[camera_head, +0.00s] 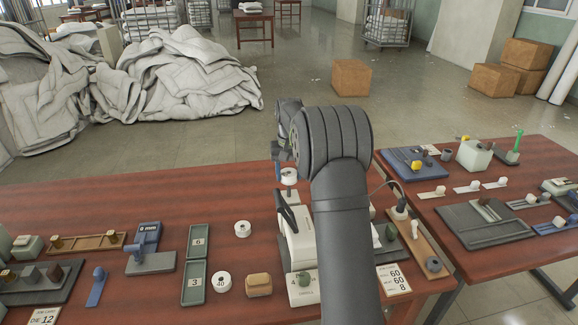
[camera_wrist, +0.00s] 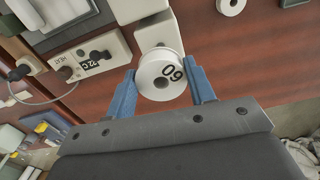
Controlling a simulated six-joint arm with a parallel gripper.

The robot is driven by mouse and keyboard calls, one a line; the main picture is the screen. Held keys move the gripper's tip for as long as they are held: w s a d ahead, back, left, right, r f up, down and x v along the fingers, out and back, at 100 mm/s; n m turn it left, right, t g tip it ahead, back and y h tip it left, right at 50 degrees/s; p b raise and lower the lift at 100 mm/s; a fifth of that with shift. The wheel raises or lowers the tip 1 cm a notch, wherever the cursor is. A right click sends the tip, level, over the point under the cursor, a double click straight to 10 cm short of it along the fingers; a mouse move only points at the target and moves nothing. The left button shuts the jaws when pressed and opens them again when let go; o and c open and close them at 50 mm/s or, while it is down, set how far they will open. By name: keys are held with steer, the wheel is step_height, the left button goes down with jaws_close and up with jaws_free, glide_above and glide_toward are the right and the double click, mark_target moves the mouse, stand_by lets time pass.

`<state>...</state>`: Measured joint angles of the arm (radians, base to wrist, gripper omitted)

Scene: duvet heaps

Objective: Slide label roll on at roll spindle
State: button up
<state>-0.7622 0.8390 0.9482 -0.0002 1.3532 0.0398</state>
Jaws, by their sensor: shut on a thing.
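A white label roll marked 60 (camera_wrist: 150,72) sits between the two blue fingers of my gripper (camera_wrist: 160,75) in the wrist view. The fingers press on its opposite sides, and its dark centre hole faces the camera. In the head view the roll (camera_head: 289,177) shows at the far end of the white label machine (camera_head: 297,235), over a small white block (camera_head: 290,196). The machine's white body (camera_wrist: 155,32) adjoins the roll in the wrist view. I cannot make out the roll spindle, nor whether the roll is around it. My dark arm hides part of the machine.
A roll marked 40 (camera_head: 222,284) and another white roll (camera_head: 242,229) lie to the left. Green trays (camera_head: 196,264), a tan block (camera_head: 259,285) and a job card (camera_head: 393,280) lie nearby. A wooden board with knobs (camera_head: 420,245) stands to the right.

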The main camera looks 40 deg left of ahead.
mark_target(289, 188)
steer(key=shift+f, duration=0.85)
steer(key=shift+f, duration=2.5)
stand_by(0.4)
steer(key=o, duration=1.1)
steer(key=shift+c, duration=0.2)
step_height(289, 188, up, 18)
steer(key=shift+f, duration=0.25)
